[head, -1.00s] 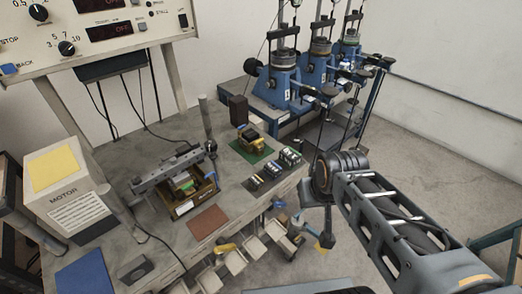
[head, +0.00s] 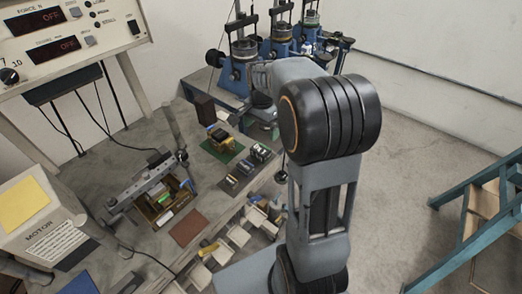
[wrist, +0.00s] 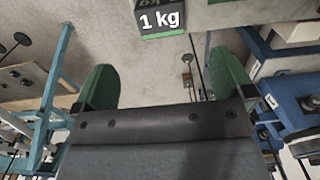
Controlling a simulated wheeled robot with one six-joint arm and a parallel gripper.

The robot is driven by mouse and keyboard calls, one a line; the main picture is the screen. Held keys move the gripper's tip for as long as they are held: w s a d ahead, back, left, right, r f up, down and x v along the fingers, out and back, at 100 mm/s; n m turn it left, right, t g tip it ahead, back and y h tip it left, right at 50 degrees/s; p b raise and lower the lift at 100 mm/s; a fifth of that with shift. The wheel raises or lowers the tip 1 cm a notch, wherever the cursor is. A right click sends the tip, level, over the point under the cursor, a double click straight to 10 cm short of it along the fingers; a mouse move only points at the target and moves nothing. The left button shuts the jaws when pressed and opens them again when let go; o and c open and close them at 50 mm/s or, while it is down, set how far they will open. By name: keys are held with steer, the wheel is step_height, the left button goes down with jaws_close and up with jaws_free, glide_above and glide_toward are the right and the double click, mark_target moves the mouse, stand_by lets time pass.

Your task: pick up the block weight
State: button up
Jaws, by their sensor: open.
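A dark block weight (wrist: 162,20) marked "1 kg" in white, with a green strip along its lower edge, is at the top middle of the wrist view, partly cut off by the frame edge. My gripper (wrist: 165,82) is open, with its two green fingers wide apart and nothing between them. The block appears beyond the fingertips, apart from them. In the head view my raised arm hides much of the gripper area, and I cannot tell which object on the bench is the 1 kg block.
In the head view, a green mat (head: 213,153) with yellow-and-black items and a row of small weights (head: 250,166) lie on the bench. A wooden tray (head: 150,211), brown mat (head: 188,229) and motor box (head: 40,222) stand left. Blue machines (head: 240,70) stand behind; open drawers line the front.

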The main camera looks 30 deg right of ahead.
mark_target(260, 148)
step_height(260, 148, down, 7)
steer(key=shift+r+p, duration=0.1)
steer(key=shift+p, duration=0.2)
steer(key=shift+a+f+p, duration=0.1)
steer(key=shift+f+p, duration=0.65)
steer(key=shift+f, duration=2)
steer(key=shift+c, duration=0.2)
steer(key=c, duration=1.7)
steer(key=shift+o, duration=0.2)
steer(key=shift+w+r, duration=0.1)
steer(key=shift+w, duration=0.05)
